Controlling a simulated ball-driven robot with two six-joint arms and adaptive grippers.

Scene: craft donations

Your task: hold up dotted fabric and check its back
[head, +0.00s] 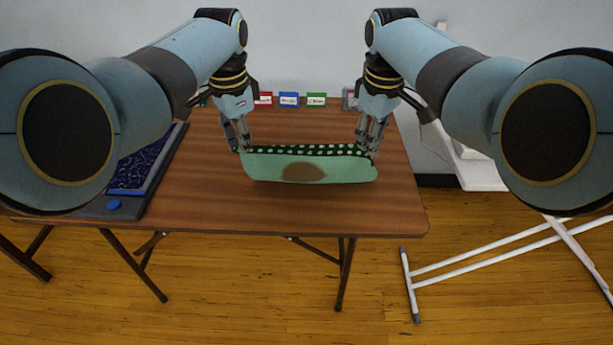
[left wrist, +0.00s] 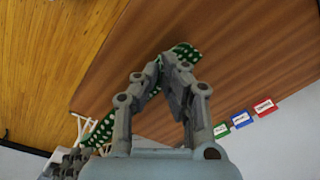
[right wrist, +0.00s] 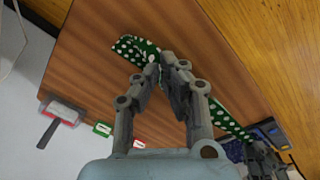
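The dotted fabric (head: 340,171) hangs between my two grippers above the table in the head view. Its dark green, white-dotted face shows as a narrow strip along the top; the pale green back faces the head camera. A large brown patch (head: 303,172) marks the middle of the back. My left gripper (head: 243,150) is shut on the fabric's left end, also in the left wrist view (left wrist: 165,62). My right gripper (head: 370,154) is shut on its right end, also in the right wrist view (right wrist: 168,62). The dotted face (right wrist: 128,46) shows in both wrist views.
The brown table (head: 215,205) is clear beneath the fabric. Red (head: 263,98), blue (head: 288,99) and green (head: 316,99) labels stand at its back edge. A dark board (head: 125,204) with blue patterned cloth lies left. A brush-like tool (right wrist: 60,115) lies near the table's edge.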

